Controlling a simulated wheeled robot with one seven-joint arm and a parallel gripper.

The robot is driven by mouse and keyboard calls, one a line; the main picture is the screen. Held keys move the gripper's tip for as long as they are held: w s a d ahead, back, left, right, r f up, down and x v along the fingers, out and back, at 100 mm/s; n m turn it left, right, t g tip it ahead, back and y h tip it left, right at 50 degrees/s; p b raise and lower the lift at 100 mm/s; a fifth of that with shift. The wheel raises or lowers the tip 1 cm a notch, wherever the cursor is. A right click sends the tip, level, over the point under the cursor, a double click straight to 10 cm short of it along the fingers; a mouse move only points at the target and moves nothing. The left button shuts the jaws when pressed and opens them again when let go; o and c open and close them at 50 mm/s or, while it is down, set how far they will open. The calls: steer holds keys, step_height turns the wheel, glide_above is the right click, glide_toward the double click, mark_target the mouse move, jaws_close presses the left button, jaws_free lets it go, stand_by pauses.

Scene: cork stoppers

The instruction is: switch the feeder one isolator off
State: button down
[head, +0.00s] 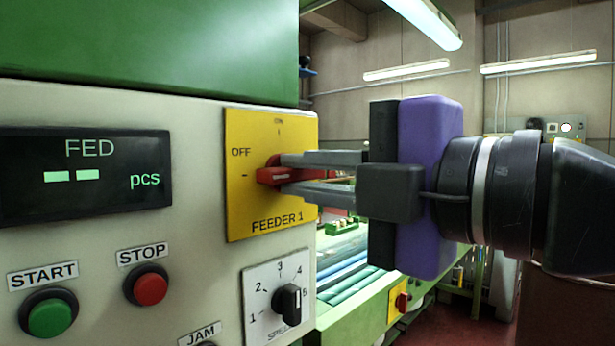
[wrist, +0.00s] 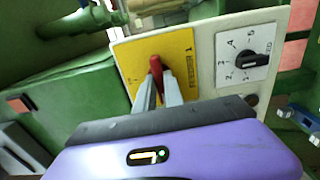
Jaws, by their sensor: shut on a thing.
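The feeder one isolator is a red rotary handle (head: 272,175) on a yellow plate (head: 250,208) marked OFF, ON and FEEDER 1. The handle lies about level, its end pointing toward the OFF mark at the left. My gripper (head: 285,174) reaches in from the right, its two fingers shut on the red handle, one above and one below. In the wrist view the red handle (wrist: 156,66) shows between the fingertips, in front of the yellow plate (wrist: 181,50). The fingers hide part of the handle.
A black FED display (head: 85,177), a green START button (head: 48,314) and a red STOP button (head: 150,287) sit left of the plate. A black speed knob (head: 287,302) sits just below it. A green conveyor (head: 350,318) stands behind to the right.

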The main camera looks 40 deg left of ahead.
steer(key=shift+f, duration=0.1)
steer(key=c, duration=1.4)
jaws_free()
steer(key=shift+c, duration=0.2)
steer(key=d, duration=0.7)
steer(key=shift+s+d, duration=0.35)
steer(key=shift+d, duration=0.05)
